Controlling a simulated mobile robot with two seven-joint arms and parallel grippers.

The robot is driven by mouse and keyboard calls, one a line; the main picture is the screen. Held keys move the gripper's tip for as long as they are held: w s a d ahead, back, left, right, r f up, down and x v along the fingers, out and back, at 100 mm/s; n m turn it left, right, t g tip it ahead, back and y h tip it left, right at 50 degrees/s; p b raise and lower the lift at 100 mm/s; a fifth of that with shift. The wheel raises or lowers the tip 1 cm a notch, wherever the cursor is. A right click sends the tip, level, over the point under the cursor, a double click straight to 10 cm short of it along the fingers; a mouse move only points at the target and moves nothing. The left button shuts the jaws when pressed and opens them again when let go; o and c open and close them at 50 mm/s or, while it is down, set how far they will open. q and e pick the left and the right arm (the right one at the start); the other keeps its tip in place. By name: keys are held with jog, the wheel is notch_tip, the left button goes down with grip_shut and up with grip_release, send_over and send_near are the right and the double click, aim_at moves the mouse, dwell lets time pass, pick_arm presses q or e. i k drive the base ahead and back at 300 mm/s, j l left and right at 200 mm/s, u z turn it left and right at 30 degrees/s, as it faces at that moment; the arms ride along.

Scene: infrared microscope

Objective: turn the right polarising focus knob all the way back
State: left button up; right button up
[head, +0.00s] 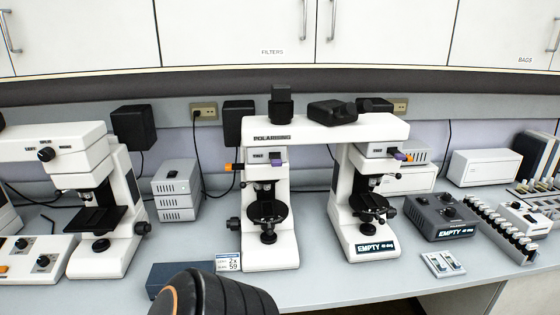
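The polarising microscope is a white bridge (330,131) marked POLARISING, joining a left stand (276,240) and a right stand (347,225). A dark knob (391,212) sticks out from the right side of the right stand, low beside its black round stage (368,202). How far this knob is turned cannot be told. A matching dark knob (233,225) sits on the left side of the left stand. Neither of my grippers shows in the head view. A rounded black part with an orange ring at the bottom edge seems to be mine, and nothing touches the knobs.
A grey control box (441,217) marked EMPTY stands right of the right stand. A small switch plate (442,264) lies in front of it. Another white microscope (102,220) stands at left. White cupboards (385,35) hang above. The bench front before the right stand is clear.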

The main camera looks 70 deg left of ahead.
aim_at(392, 212)
jog(key=u, duration=2.15)
jog(key=i+l+u, duration=0.35)
jog(key=l, duration=0.95)
jog(key=l+u, duration=0.3)
jog(key=l, duration=1)
jog(key=l+u, duration=0.35)
jog(key=l, duration=1)
